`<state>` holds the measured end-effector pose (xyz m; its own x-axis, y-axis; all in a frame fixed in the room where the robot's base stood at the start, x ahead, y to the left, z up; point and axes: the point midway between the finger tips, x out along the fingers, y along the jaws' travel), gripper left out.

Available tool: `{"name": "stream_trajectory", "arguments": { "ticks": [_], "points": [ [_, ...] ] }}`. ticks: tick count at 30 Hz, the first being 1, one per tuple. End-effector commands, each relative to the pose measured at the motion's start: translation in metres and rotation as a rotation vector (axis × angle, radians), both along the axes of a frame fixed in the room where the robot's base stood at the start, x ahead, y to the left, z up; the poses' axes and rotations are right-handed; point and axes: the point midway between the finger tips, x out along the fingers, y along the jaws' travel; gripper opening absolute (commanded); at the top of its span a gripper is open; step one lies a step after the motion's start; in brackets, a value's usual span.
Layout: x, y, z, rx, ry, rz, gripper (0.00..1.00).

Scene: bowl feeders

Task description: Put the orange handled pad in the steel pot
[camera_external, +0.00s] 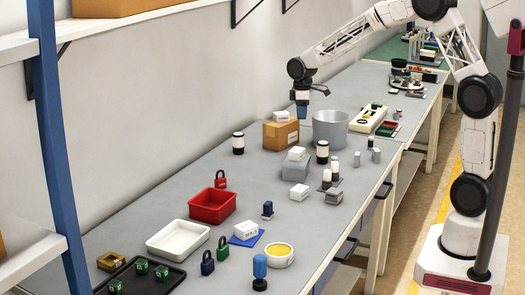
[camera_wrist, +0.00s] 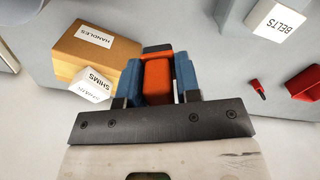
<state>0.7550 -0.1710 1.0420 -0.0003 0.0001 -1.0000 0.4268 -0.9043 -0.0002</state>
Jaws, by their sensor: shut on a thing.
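My gripper (camera_wrist: 158,80) is shut on the orange handled pad (camera_wrist: 157,78), which sits between its two blue fingertips in the wrist view. In the external view my gripper (camera_external: 302,108) is held above the table, over the area of the cardboard box and just left of the steel pot's rim. The pad cannot be made out there. The steel pot (camera_external: 331,131) is a grey, open-topped round pot standing upright on the table. Its inside is mostly hidden. I cannot clearly identify the pot in the wrist view.
A cardboard box (camera_external: 274,137) labelled HANDLES (camera_wrist: 82,50) stands close left of the pot. Grey and white boxes (camera_external: 295,168) and black-and-white cylinders (camera_external: 322,152) stand in front. A cream tray (camera_external: 369,118) is behind right. A red bin (camera_external: 212,205) is farther forward.

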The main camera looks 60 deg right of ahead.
Motion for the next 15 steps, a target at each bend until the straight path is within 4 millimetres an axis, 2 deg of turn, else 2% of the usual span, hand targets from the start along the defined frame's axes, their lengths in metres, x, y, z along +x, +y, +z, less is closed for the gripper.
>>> {"name": "stream_trajectory", "arguments": {
  "ticks": [3, 15],
  "points": [
    [-0.005, -0.033, 0.008, 0.000, -0.001, -0.069, 0.07],
    [-0.029, -0.132, 0.032, 0.000, -0.002, -0.287, 0.07]
  ]
}}
